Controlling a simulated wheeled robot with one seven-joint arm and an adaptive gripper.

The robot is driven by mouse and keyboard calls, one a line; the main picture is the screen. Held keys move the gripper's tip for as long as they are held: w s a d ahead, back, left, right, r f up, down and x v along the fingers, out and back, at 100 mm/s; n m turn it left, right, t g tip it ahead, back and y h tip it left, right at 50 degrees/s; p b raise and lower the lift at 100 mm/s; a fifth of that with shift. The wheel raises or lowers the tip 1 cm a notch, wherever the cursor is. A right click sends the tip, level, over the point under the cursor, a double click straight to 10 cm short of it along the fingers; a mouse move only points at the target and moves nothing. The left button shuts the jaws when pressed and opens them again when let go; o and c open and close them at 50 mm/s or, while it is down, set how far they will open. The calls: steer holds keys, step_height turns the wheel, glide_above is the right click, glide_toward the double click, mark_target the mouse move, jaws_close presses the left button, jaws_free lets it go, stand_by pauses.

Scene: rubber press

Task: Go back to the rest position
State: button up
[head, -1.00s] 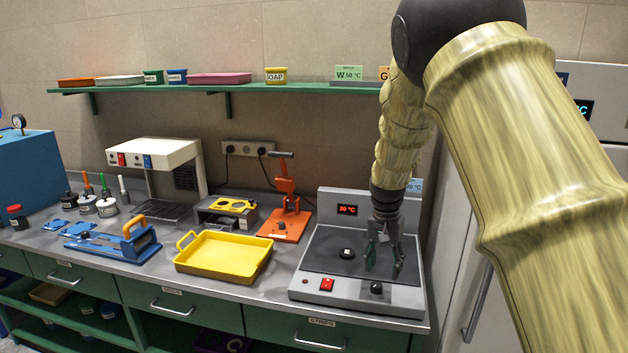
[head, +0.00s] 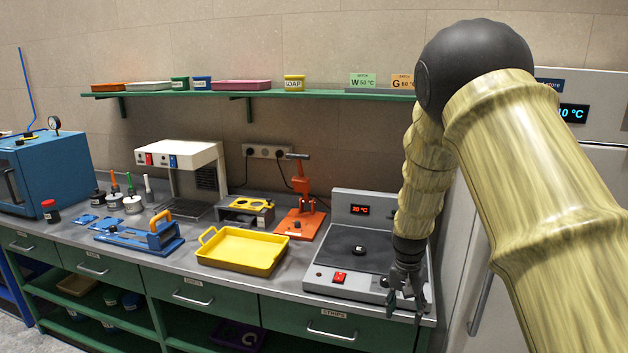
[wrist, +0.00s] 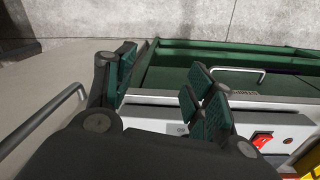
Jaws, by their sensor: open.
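My gripper (head: 405,304) points down at the front right corner of the grey hot plate (head: 350,262) in the head view. Its fingers are apart with nothing between them. In the wrist view the green-padded fingers of my gripper (wrist: 160,95) stand apart and empty. The hot plate's red switch (wrist: 262,139) shows beside them there. A small dark round piece (head: 358,250) sits on the plate, clear of my gripper. My arm hides the right side of the plate.
A yellow tray (head: 240,250), an orange press (head: 300,205) and a blue device (head: 140,235) stand along the bench. A green shelf (head: 200,93) runs along the wall. A refrigerator-like cabinet (head: 590,160) is at the right. Floor shows in front of the bench in the wrist view.

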steer(key=s+d+f+n+b, duration=0.1)
steer(key=s+f, duration=0.8)
steer(key=f, duration=0.3)
steer(key=s+f+n, duration=0.2)
steer(key=s+f, duration=0.8)
steer(key=f, duration=0.2)
steer(key=s+a+f+n, duration=0.1)
steer(key=s+f, duration=0.3)
steer(key=s, duration=0.9)
steer(key=s+a+f+n+b, duration=0.1)
steer(key=s+f, duration=0.3)
steer(key=s, duration=1)
steer(key=shift+a+f+n+y+b, duration=0.2)
steer(key=shift+n+y+b, duration=0.1)
steer(key=shift+n+y, duration=0.15)
